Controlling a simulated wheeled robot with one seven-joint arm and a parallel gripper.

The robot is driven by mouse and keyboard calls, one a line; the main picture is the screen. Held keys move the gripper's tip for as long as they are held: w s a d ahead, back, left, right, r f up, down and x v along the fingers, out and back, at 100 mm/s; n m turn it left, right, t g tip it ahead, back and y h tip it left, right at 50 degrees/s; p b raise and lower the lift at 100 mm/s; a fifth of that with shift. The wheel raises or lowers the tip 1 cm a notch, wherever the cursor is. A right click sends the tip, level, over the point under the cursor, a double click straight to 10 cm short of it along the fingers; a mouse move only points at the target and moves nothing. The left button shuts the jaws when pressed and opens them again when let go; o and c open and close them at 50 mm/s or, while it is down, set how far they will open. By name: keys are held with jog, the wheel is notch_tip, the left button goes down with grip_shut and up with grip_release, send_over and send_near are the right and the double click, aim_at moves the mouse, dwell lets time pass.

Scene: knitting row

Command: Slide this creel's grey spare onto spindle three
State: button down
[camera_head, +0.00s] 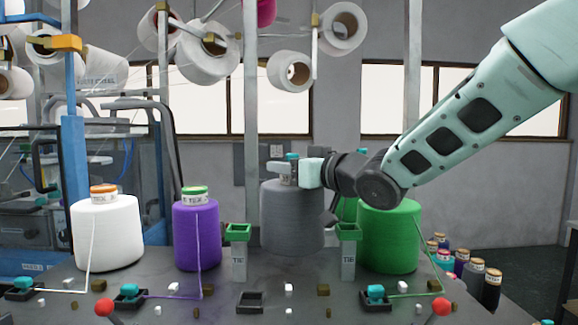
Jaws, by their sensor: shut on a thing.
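The grey cone (292,225) stands upright between the purple cone (197,238) and the large green cone (391,240), third from the left in the row. My gripper (289,172) reaches in from the right and is shut at the top of the grey cone, around its tube end, where a teal cap shows. The cone's lower edge looks a little higher in the picture than its neighbours' edges. I cannot tell whether it touches the table. Spindle three is not visible; the grey cone covers that place.
The white cone (106,234) stands at the far left. Two green-topped posts (239,250) (348,250) flank the grey cone in front. A dark empty square holder (249,301) sits ahead of it. Another green cone shows partly behind. Several small cones (474,278) stand at lower right.

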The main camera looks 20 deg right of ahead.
jog(key=shift+f+b, duration=1.35)
jog(key=shift+f, duration=0.3)
jog(key=c, duration=0.7)
grip_release()
jog(key=shift+o, duration=0.2)
jog(key=shift+f, duration=0.15)
jog(key=shift+s, duration=0.1)
